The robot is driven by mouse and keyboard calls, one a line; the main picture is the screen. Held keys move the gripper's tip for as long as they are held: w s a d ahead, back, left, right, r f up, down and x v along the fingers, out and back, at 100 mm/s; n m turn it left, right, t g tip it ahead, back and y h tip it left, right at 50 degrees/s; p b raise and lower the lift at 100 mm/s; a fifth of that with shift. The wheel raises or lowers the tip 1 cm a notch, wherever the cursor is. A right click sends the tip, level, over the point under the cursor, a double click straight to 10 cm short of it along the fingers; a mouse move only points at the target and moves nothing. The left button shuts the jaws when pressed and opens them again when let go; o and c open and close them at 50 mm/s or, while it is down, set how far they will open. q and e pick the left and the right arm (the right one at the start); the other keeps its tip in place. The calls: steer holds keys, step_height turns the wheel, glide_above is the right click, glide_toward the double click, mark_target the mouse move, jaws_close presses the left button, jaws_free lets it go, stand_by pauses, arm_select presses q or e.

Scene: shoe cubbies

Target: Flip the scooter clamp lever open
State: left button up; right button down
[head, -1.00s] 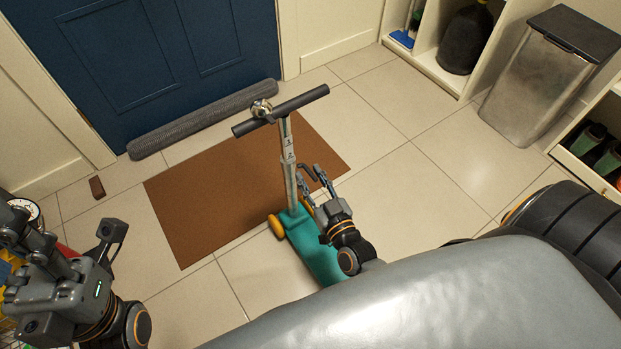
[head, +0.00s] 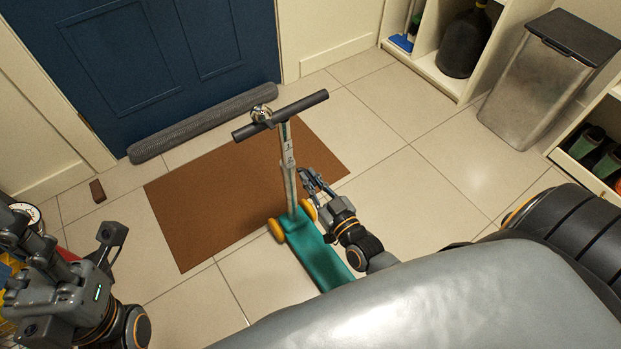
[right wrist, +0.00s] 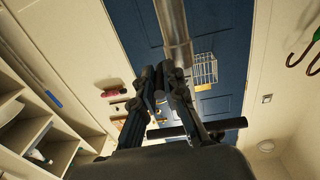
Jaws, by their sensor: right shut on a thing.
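The scooter stands upright, with a teal deck (head: 322,262), yellow wheels and a silver stem (head: 289,170) topped by a black handlebar (head: 300,110). My right gripper (head: 306,174) is just right of the lower stem, at clamp height. Its fingers are close together and shut on a small dark part, which I take to be the clamp lever; the fingers mostly hide it. In the right wrist view the fingertips (right wrist: 168,74) meet just below the stem's wide silver section (right wrist: 177,40). My left gripper (head: 75,275) is at the lower left, far from the scooter; its finger opening is unclear.
A brown mat (head: 205,205) lies under the scooter's front. A metal bin (head: 535,85) and shoe cubbies (head: 450,75) stand at the right. The tiles right of the scooter are clear.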

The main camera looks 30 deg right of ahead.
steer(key=shift+w+d+n+y, duration=0.1)
steer(key=shift+n+y, duration=0.3)
steer(key=shift+y, duration=0.3)
steer(key=c, duration=1.4)
jaws_free()
steer(key=s+d, duration=0.1)
steer(key=s, duration=1.1)
steer(key=shift+d, duration=0.35)
